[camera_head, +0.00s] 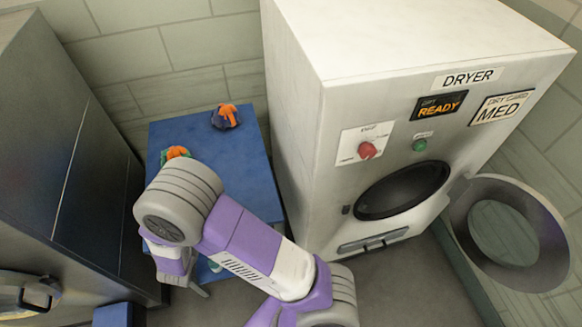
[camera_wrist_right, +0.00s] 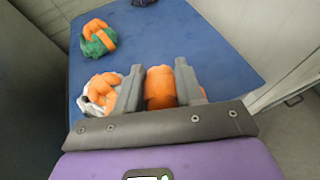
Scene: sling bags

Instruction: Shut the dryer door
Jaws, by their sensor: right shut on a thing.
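The dryer (camera_head: 310,130) is a light metal cabinet with a DRYER sign and a display reading READY. Its round door (camera_head: 555,240) stands open, swung out to the right. The dark round opening (camera_head: 403,190) is uncovered, and I cannot see anything inside it. My right arm reaches over the blue table, away from the door. In the right wrist view my right gripper (camera_wrist_right: 160,85) is shut on an orange rolled bag (camera_wrist_right: 160,88) at the table. In the head view the arm hides these fingers. My left gripper is not in view.
The blue table (camera_head: 240,145) stands left of the dryer. An orange and dark blue bundle (camera_head: 226,117) and an orange and green bundle (camera_head: 176,152) lie on it. An orange and white bundle (camera_wrist_right: 101,92) lies beside my fingers. A dark machine (camera_head: 70,150) stands at left.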

